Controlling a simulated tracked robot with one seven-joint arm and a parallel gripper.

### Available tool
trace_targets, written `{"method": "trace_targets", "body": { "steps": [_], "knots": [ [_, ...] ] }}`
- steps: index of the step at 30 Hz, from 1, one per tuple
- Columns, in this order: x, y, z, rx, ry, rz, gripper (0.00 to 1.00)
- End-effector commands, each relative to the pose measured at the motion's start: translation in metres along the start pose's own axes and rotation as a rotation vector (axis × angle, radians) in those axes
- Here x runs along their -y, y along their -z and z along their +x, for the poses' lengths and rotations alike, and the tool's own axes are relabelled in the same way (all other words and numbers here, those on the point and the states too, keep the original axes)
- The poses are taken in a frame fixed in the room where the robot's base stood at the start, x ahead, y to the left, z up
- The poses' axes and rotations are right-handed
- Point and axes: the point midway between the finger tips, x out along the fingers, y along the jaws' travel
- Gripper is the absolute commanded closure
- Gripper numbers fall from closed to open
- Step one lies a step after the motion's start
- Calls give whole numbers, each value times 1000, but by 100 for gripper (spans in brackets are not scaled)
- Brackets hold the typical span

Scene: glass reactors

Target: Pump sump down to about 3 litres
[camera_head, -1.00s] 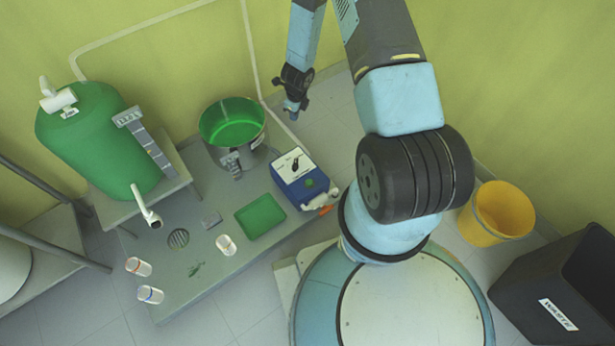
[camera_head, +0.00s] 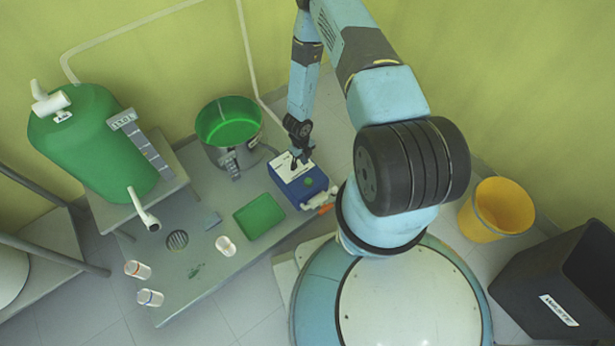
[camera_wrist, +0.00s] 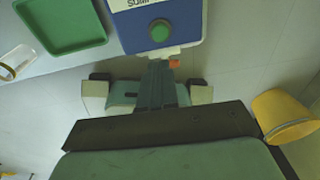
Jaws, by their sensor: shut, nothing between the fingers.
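The sump (camera_head: 208,143) is a round grey vessel with green liquid inside and a small gauge on its front; the level marks are too small to read. Next to it stands the blue pump box (camera_head: 312,189) with a white top panel. In the wrist view the pump box (camera_wrist: 190,32) shows a green round button (camera_wrist: 159,30) and a partly cut-off label reading "SUMP". My gripper (camera_head: 298,165) is shut and empty, over the white panel and hiding its dial. Whether it touches the panel I cannot tell. The gripper (camera_wrist: 157,68) points toward the box's front in the wrist view.
A green tank (camera_head: 95,145) with a spout stands at left. A yellow bucket (camera_head: 497,210) and a black waste bin (camera_head: 550,280) stand at right. A pale hose runs along the wall.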

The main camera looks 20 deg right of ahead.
Motion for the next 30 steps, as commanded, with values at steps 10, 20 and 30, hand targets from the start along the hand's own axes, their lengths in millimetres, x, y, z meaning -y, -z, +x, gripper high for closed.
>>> {"method": "trace_targets", "body": {
  "steps": [10, 20, 30],
  "knots": [
    [-1, 0, 4, 0, 0, -4, 100],
    [-2, 0, 48, -1, -1, -5, 100],
    [-1, 0, 101, -1, 0, -5, 100]
  ]
}}
